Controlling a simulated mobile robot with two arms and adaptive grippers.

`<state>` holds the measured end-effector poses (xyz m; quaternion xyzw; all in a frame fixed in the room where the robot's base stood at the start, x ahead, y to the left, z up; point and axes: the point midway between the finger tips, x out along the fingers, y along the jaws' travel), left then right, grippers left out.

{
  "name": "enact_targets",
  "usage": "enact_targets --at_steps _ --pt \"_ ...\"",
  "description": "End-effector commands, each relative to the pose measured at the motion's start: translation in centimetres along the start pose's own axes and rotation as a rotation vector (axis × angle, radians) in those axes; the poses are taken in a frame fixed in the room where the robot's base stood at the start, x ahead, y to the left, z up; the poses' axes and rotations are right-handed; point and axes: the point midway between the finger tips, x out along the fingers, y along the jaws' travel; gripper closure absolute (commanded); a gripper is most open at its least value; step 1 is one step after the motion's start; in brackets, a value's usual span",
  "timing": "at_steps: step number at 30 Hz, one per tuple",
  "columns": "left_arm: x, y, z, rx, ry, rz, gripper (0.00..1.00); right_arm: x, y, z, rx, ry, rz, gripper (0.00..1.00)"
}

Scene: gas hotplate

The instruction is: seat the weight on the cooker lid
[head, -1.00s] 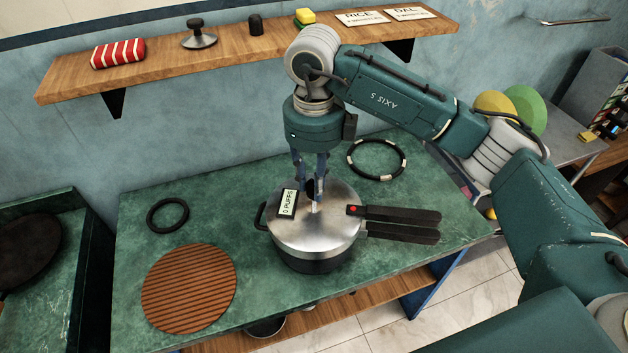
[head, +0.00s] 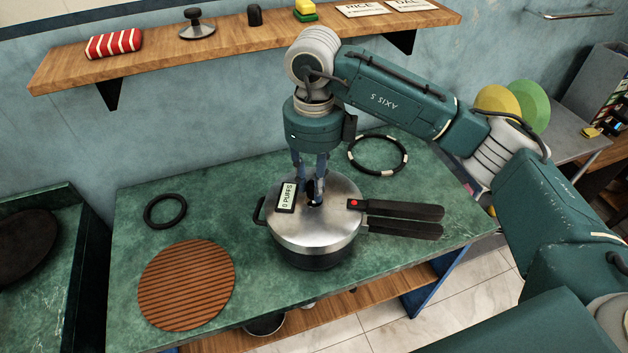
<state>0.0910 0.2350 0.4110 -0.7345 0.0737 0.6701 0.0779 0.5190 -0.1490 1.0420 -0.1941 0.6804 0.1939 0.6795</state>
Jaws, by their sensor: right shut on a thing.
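The pressure cooker (head: 312,256) stands on the green counter, with its silvery lid (head: 335,225) on and two black handles (head: 400,219) pointing right. My right gripper (head: 313,198) points down over the middle of the lid. It is shut on a small dark thing, apparently the weight (head: 311,187), mostly hidden between the fingers. The weight is at or just above the lid's centre; I cannot tell whether it touches. A small display reading "0 PUFFS" (head: 287,197) is beside the fingers at the lid's left. My left gripper is not in view.
A slatted brown trivet (head: 187,285) and a black ring (head: 165,211) lie left of the cooker. A larger black-and-white ring (head: 377,154) lies behind it. The wall shelf (head: 150,65) holds a striped cloth (head: 114,43), a knobbed lid (head: 196,24) and a black cylinder (head: 254,15).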

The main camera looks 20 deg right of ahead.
Motion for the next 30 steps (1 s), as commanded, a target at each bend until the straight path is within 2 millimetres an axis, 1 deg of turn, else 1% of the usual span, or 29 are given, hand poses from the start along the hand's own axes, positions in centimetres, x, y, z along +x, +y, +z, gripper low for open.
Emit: enact_targets --at_steps 22,23,25,26,30 --pt "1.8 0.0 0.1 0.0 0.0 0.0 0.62 2.0 0.0 0.0 0.0 0.0 0.0 1.0" --pt "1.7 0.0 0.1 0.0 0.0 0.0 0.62 1.9 0.0 0.0 0.0 -0.001 0.0 0.72" --pt "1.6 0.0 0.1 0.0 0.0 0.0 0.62 1.8 0.0 0.0 0.0 0.0 0.0 0.58" --pt "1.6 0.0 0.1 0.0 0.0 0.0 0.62 1.8 0.0 0.0 0.0 0.0 0.0 0.53" --pt "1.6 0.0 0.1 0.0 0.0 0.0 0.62 1.8 0.0 0.0 0.0 0.0 0.0 0.53"
